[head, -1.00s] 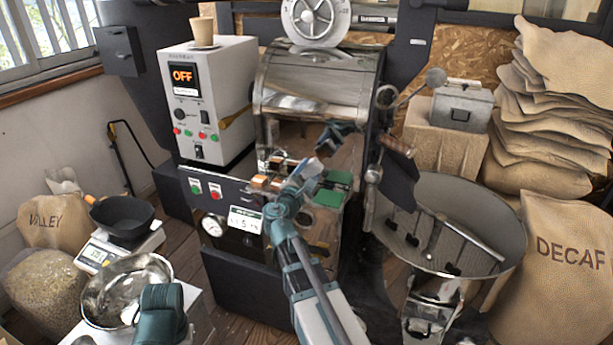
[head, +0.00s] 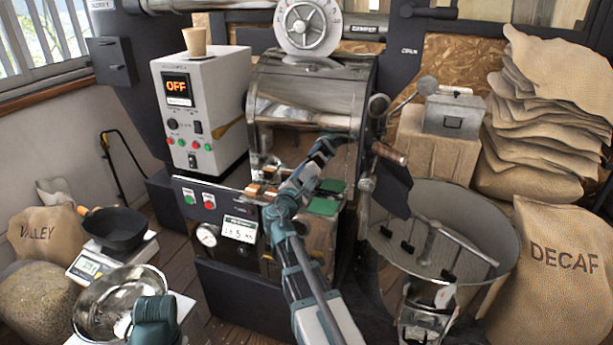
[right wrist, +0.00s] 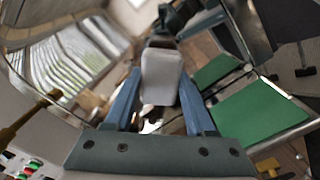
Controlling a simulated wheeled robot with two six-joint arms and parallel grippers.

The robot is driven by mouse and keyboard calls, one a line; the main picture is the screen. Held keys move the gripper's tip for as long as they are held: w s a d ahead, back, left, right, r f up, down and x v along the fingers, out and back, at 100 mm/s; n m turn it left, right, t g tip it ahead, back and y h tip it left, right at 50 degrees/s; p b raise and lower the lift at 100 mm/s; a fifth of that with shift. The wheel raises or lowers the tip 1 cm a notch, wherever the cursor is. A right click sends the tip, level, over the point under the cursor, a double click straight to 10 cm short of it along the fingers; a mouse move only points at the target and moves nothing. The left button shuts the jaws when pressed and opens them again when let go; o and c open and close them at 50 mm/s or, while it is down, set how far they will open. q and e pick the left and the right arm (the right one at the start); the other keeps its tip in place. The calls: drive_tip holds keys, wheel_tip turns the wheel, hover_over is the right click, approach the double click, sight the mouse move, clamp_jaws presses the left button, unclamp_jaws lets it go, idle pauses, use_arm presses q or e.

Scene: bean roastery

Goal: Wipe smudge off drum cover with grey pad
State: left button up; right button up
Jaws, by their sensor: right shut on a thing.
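The drum cover (head: 305,95) is the shiny curved metal front of the roaster, in the middle of the head view. Reflections streak it, and I cannot pick out the smudge with certainty. My right gripper (head: 328,146) is just below the cover's lower edge; I cannot tell if it touches. In the right wrist view its blue fingers (right wrist: 160,98) are shut on the pale grey pad (right wrist: 161,76). The pad is hard to make out in the head view. Of my left arm only a teal part shows at the bottom left; its gripper is not visible.
A control box (head: 202,110) with a cup (head: 195,42) on top stands left of the drum. A wooden-handled lever (head: 388,153) and the round cooling tray (head: 490,225) are at the right. Green panels (head: 324,206) lie below the gripper. A steel bowl (head: 90,318) is at lower left.

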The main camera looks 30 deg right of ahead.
sight(324, 168)
drive_tip(key=shift+x, duration=0.95)
drive_tip(key=shift+s+d, duration=0.6)
drive_tip(key=shift+s, duration=0.2)
drive_tip(key=shift+s+d, duration=0.55)
drive_tip(key=shift+s, duration=0.25)
drive_tip(key=shift+w+d, duration=0.15)
drive_tip(key=shift+w+a, duration=1.4)
drive_tip(key=shift+w, duration=0.1)
drive_tip(key=shift+s, duration=0.15)
drive_tip(key=shift+v, duration=2.95)
